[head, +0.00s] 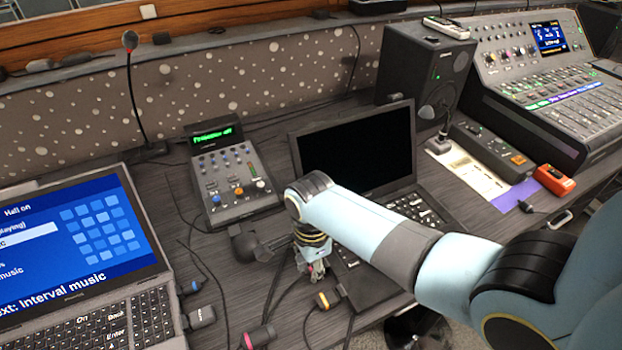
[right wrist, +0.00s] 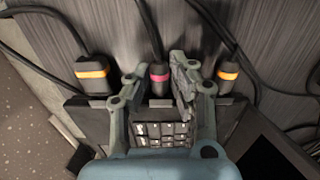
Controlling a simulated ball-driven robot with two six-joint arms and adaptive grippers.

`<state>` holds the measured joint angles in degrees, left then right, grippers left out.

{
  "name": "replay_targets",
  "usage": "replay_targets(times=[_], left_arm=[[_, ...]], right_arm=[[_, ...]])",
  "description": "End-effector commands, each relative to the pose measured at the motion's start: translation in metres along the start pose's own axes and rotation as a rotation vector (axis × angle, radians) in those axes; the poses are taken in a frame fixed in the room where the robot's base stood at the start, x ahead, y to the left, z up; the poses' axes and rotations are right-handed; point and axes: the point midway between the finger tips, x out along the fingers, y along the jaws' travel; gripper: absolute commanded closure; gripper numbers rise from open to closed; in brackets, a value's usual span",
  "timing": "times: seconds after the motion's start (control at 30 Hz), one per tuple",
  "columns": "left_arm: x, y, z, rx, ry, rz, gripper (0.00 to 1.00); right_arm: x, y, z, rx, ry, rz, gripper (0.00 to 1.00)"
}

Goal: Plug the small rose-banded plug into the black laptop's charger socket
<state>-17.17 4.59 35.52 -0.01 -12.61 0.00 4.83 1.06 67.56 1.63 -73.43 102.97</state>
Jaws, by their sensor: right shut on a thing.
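The black laptop (head: 362,150) stands open in the middle of the desk. In the right wrist view its keyboard (right wrist: 160,130) shows between my fingers. My right gripper (head: 316,268) is low at the laptop's left side. In the right wrist view the gripper (right wrist: 158,80) is shut on the small rose-banded plug (right wrist: 158,72), whose front end points at the laptop's side edge. I cannot tell whether the plug is in the charger socket; the socket is hidden. My left gripper is out of view.
Orange-banded plugs flank the rose one, one on the left (right wrist: 92,72) and one on the right (right wrist: 229,72). Another rose-banded plug (head: 258,337) lies near the front edge. A second laptop (head: 80,250) stands left, a small fader console (head: 232,180) behind. Cables cross the desk.

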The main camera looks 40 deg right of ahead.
Motion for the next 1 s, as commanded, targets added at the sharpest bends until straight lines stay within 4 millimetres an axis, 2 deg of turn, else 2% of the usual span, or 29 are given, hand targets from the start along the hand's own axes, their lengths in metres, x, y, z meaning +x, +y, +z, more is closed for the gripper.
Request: replay_targets(times=[0.47,0.5,0.67,1.0], left_arm=[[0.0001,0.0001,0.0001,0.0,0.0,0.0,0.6],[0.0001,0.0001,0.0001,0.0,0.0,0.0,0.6],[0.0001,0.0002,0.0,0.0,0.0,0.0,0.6],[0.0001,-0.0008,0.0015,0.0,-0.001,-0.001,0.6]], right_arm=[[-0.0008,-0.002,-0.0045,-0.001,0.01,-0.004,1.0],[-0.0009,-0.0021,-0.0045,-0.001,0.01,-0.004,0.73],[-0.0008,-0.0019,-0.0037,-0.001,0.008,-0.004,0.53],[-0.0036,-0.001,-0.0022,-0.001,0.005,-0.002,0.52]])
